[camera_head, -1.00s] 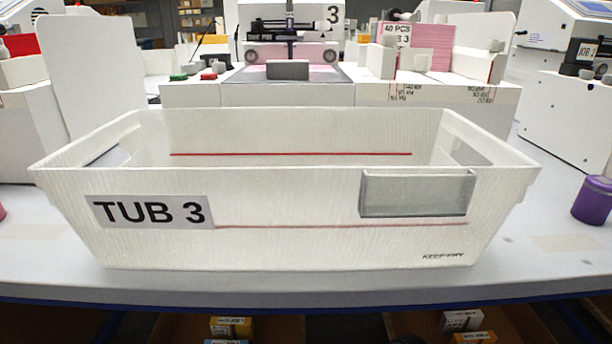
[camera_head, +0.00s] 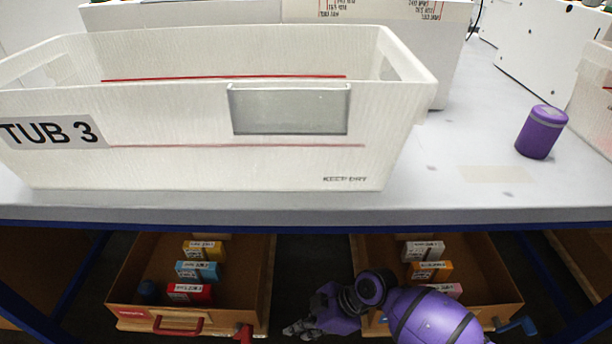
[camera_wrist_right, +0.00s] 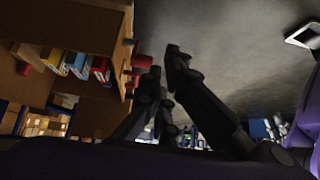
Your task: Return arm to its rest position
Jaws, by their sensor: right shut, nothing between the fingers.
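My right arm, purple and black, shows at the bottom of the head view. Its right gripper (camera_head: 298,328) is low, below the table edge and in front of the gap between two open drawers. In the right wrist view the dark fingers of this gripper (camera_wrist_right: 165,64) are close together with nothing held between them. My left arm and gripper are not in view.
A white tub marked TUB 3 (camera_head: 200,165) stands on the grey table (camera_head: 440,200), with a purple container (camera_head: 541,132) to its right. Below are a left drawer (camera_head: 262,290) and a right drawer (camera_head: 497,270) holding small boxes. A red handle (camera_head: 178,327) sticks out.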

